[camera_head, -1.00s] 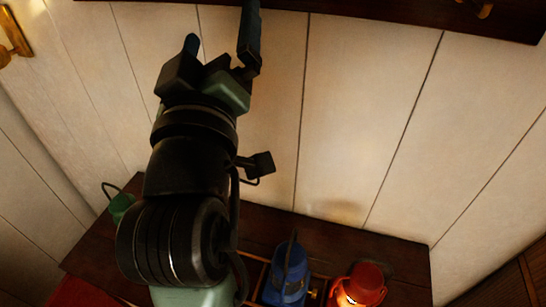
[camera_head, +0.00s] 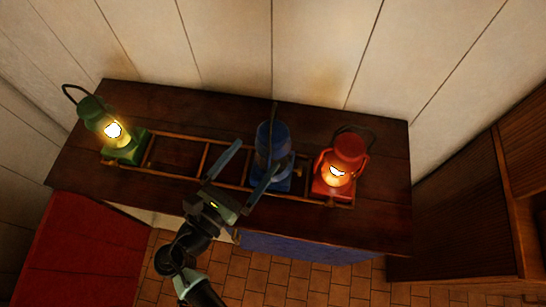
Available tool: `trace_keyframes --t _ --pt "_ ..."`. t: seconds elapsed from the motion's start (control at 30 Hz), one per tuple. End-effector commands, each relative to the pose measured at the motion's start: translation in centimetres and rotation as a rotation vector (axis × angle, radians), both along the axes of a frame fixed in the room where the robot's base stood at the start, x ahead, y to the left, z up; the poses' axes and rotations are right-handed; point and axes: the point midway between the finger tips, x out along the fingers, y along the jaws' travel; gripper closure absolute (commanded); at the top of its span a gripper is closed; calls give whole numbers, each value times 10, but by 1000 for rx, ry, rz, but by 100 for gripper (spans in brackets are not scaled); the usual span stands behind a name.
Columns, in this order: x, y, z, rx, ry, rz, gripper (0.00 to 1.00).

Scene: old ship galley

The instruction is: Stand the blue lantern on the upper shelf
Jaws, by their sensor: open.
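The blue lantern (camera_head: 268,147) stands upright in a wooden rack on the dark counter, unlit, with its handle raised. My gripper (camera_head: 245,163) is open, with its two fingers pointing toward the blue lantern from the front left. The right finger overlaps the lantern's lower part in the picture; I cannot tell whether it touches. Nothing is held. The upper shelf is not in view now.
A lit green lantern (camera_head: 118,135) stands at the rack's left end, and a lit red lantern (camera_head: 343,165) stands close right of the blue one. The low wooden rack (camera_head: 180,140) has empty compartments between green and blue. A red surface (camera_head: 85,250) lies front left.

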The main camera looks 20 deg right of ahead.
Motion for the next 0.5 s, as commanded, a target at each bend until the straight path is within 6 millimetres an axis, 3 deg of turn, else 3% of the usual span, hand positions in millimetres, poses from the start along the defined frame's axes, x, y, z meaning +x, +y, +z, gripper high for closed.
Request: trace_keyframes --t 0.1,0.33,0.5 --pt "11 -17 2 0 0 -3 0" --pt "20 -31 2 2 -2 -2 0" --pt "34 -53 6 2 -2 -3 0"
